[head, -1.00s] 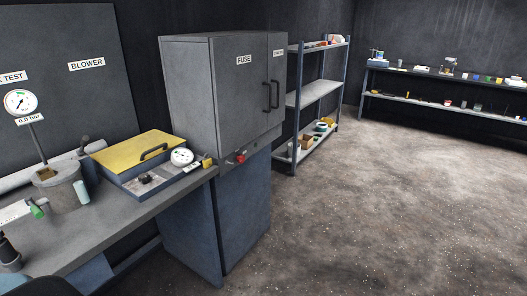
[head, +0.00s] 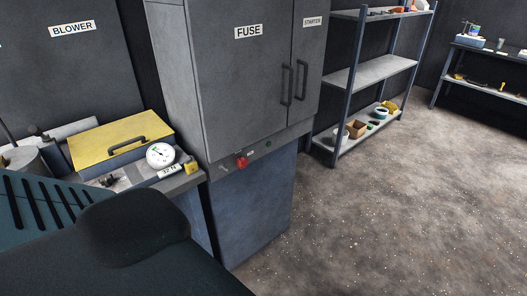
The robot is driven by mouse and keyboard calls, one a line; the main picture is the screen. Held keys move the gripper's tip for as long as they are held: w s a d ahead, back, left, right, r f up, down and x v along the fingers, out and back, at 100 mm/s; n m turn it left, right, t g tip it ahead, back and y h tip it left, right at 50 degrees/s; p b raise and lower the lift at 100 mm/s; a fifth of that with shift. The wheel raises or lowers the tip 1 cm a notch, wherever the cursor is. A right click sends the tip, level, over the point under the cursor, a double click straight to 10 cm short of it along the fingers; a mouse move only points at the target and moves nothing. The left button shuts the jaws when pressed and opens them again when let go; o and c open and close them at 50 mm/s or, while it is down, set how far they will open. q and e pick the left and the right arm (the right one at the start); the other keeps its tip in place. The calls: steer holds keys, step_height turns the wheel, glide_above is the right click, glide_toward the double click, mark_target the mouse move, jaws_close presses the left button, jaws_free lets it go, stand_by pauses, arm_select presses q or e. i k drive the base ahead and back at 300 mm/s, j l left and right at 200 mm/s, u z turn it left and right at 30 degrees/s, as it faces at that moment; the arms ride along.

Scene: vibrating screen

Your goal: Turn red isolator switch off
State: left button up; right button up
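The red isolator switch (head: 242,161) is a small red knob on the grey strip under the FUSE door of the cabinet (head: 240,85). A large dark part of my own body fills the lower left. No gripper fingers show in the head view.
A bench at left holds a yellow-lidded box (head: 120,140), a round gauge (head: 160,155) and a yellow padlock (head: 191,167), close left of the switch. A shelf rack (head: 370,73) stands right of the cabinet. The floor (head: 400,210) in front and right is clear.

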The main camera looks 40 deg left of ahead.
mark_target(242, 162)
steer(key=i+u, duration=0.25)
steer(key=i+l+u, duration=0.25)
steer(key=i, duration=0.25)
steer(key=i+l+u, duration=0.2)
steer(key=i, duration=0.15)
steer(key=i+l+u, duration=0.2)
steer(key=u, duration=0.2)
steer(key=i+l+u, duration=0.3)
steer(key=u, duration=0.15)
steer(key=i+l+u, duration=0.25)
steer(key=l+u, duration=0.15)
steer(key=i+l+u, duration=0.1)
steer(key=l+u, duration=0.35)
steer(key=i+l+u, duration=0.1)
steer(key=l+u, duration=0.15)
steer(key=l, duration=0.2)
steer(key=l+u, duration=0.25)
steer(key=l, duration=0.15)
